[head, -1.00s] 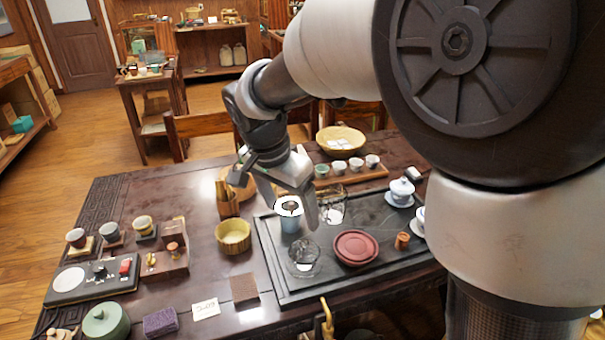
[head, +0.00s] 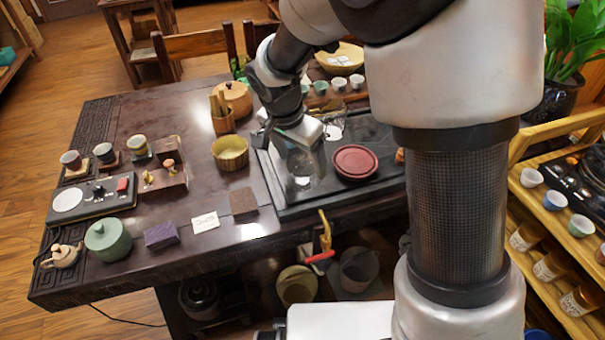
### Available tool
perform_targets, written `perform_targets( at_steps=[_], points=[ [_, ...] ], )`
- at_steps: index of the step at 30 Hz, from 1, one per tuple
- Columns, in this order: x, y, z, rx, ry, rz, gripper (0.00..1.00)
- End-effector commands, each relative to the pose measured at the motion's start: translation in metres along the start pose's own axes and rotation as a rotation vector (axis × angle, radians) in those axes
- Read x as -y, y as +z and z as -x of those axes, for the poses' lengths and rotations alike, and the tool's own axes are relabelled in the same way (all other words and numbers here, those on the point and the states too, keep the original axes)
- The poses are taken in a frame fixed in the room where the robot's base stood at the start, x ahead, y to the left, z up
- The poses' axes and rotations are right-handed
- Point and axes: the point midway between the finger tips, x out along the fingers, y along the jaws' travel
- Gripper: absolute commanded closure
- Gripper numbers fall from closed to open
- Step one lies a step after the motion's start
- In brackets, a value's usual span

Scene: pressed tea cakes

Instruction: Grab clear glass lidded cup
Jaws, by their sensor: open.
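A clear glass vessel (head: 303,172) stands near the left front of the dark tea tray (head: 340,196). Its details are faint, and I cannot tell its lid clearly. A second clear glass vessel (head: 334,128) stands farther back on the tray, partly behind my gripper. My gripper (head: 290,148) is open and points down, just behind and above the front glass vessel. In the picture its lower end overlaps that vessel's top. I cannot tell whether they touch.
A yellow bowl (head: 230,153) and a wooden holder (head: 222,122) stand left of the tray. Small cups (head: 339,84) line the back.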

Motion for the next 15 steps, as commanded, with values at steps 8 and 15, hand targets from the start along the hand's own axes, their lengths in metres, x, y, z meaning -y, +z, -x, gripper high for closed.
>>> perform_targets(
  at_steps=[8,15],
  points=[
    [0.0,0.001,-0.028,0.0,-0.001,0.0,0.21],
    [-0.001,0.001,-0.027,0.0,-0.001,0.0,0.4]
  ],
)
